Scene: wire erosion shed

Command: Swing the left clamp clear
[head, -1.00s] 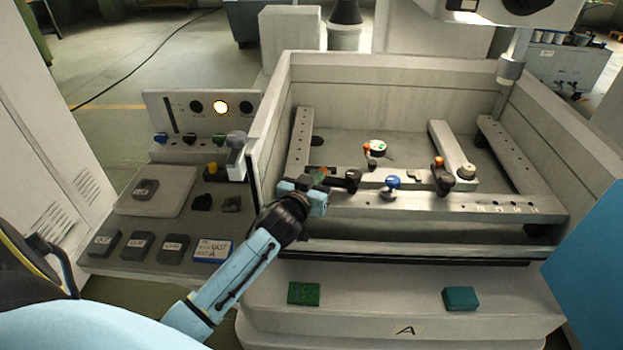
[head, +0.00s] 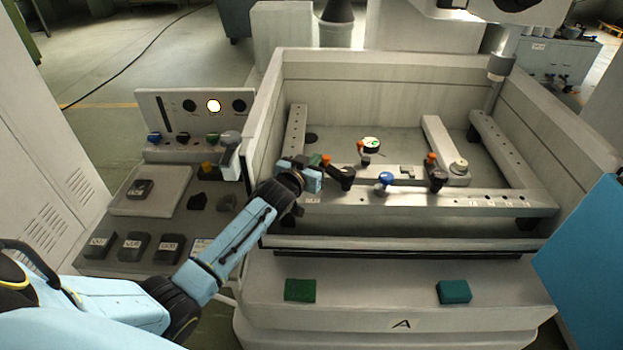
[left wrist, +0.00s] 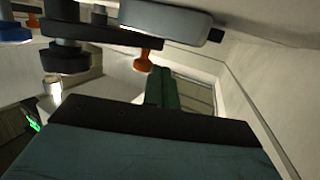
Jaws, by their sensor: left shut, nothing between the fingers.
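The left clamp (head: 343,176) is a dark bar with an orange knob (head: 326,160). It stands on the front rail of the machine tank, its knob end pointing back and left. My left gripper (head: 318,174) is shut and empty, close beside the clamp's knob end; whether it touches is unclear. In the left wrist view the closed greenish fingers (left wrist: 162,90) show just beside the orange knob (left wrist: 143,62), under the dark bar (left wrist: 100,34). The right clamp (head: 437,177) stands farther right, also with an orange knob. My right gripper is not in view.
The tank's left wall (head: 262,135) is close to my left forearm. A green block (head: 300,290) and a teal block (head: 453,291) lie on the front ledge.

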